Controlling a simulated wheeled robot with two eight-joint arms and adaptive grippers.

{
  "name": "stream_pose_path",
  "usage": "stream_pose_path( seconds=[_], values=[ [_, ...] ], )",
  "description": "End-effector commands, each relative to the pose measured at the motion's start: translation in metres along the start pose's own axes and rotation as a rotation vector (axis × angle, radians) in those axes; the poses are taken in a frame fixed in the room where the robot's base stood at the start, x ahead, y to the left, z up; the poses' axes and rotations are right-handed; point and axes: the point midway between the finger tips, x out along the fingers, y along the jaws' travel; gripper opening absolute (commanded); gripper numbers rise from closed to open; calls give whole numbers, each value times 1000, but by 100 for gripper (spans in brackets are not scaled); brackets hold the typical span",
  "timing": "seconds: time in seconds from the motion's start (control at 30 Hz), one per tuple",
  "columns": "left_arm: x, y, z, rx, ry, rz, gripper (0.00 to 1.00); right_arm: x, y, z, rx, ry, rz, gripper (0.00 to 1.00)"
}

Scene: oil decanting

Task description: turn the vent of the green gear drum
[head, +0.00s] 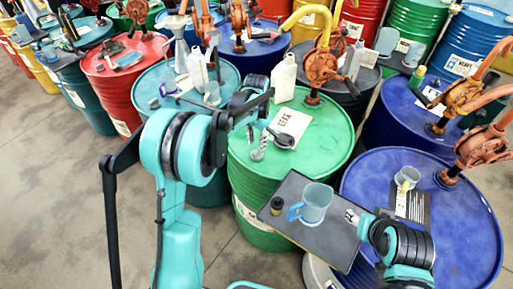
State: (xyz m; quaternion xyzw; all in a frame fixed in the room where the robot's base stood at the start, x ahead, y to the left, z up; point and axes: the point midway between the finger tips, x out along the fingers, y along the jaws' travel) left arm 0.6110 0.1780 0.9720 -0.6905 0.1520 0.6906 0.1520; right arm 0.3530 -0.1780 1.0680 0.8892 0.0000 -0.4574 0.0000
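The green drum (330,145) stands in the middle of the head view, with a rust-coloured hand pump (321,68) at its far side. My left arm reaches over its left edge. My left gripper (258,146) is low over the left part of the lid, and its small grey fingers are hard to separate from the fittings there. Whether it touches the vent I cannot tell; I cannot make the vent out clearly. A dark round part (285,138) lies just right of the gripper. My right arm shows at the lower right, but its fingers are not visible.
A white bottle (284,80) and a paper label (289,126) are on the green lid. A dark tray (325,240) in front carries a blue-grey jug (315,204) and a small dark bottle (277,205). A blue drum (460,225) stands right, a teal drum (150,88) left.

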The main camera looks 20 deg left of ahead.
Motion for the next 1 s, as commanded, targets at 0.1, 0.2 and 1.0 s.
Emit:
stream_pose_path(
  seconds=[0.1,0.2,1.0],
  values=[
    [-28,0,0,0,0,0,34,0,0,0,0,0,0,47],
    [-47,0,0,0,0,0,34,0,0,0,0,0,0,47],
    [-77,0,1,-1,2,-1,34,0,0,0,0,0,0,47]
  ],
)
